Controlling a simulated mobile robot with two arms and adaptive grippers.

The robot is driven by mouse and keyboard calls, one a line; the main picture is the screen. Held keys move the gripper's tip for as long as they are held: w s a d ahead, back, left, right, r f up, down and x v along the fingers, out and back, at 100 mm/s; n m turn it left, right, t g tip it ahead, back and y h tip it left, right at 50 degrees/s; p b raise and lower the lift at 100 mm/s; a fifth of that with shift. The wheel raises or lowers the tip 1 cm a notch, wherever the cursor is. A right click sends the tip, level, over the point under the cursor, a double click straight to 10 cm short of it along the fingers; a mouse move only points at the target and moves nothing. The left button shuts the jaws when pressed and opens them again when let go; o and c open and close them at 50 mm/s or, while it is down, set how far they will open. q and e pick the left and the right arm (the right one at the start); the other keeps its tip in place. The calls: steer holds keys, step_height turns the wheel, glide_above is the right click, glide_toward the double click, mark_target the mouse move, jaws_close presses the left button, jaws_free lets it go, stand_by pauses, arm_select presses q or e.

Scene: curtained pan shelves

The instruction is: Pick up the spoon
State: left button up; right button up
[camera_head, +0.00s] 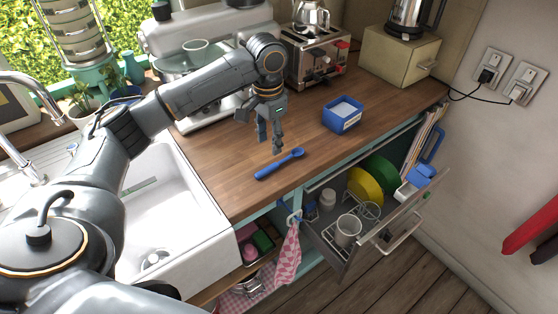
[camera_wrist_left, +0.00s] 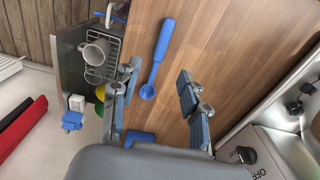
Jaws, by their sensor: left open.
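The blue spoon (camera_head: 279,165) lies flat on the wooden counter, near its front edge and to the right of the sink. My left gripper (camera_head: 269,146) is above the counter, just behind the spoon, with its fingers pointing down. It is open and empty. In the left wrist view the spoon (camera_wrist_left: 157,58) lies beyond the two parted fingers of the left gripper (camera_wrist_left: 157,98), with its bowl end nearest the gap. The spoon is apart from the fingers. My right gripper is not in view.
A blue box (camera_head: 342,115) stands on the counter right of the gripper. A toaster (camera_head: 318,55) and a coffee machine (camera_head: 205,90) stand behind. The white sink (camera_head: 180,210) is at left. An open drawer (camera_head: 345,262) with dishes juts out below the counter's front edge.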

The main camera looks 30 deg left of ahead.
mark_target(269, 167)
arm_select(q)
step_height(269, 167, down, 4)
steer(key=shift+r, duration=0.15)
steer(key=shift+w+f, duration=0.1)
steer(key=shift+f, duration=0.15)
steer(key=shift+a+f+p, duration=0.1)
steer(key=shift+f+p, duration=0.8)
step_height(269, 167, down, 2)
steer(key=shift+f, duration=0.2)
steer(key=shift+a+f+p, duration=0.1)
steer(key=shift+f+p, duration=0.2)
steer(key=shift+f, duration=0.15)
steer(key=shift+c, duration=0.2)
jaws_close()
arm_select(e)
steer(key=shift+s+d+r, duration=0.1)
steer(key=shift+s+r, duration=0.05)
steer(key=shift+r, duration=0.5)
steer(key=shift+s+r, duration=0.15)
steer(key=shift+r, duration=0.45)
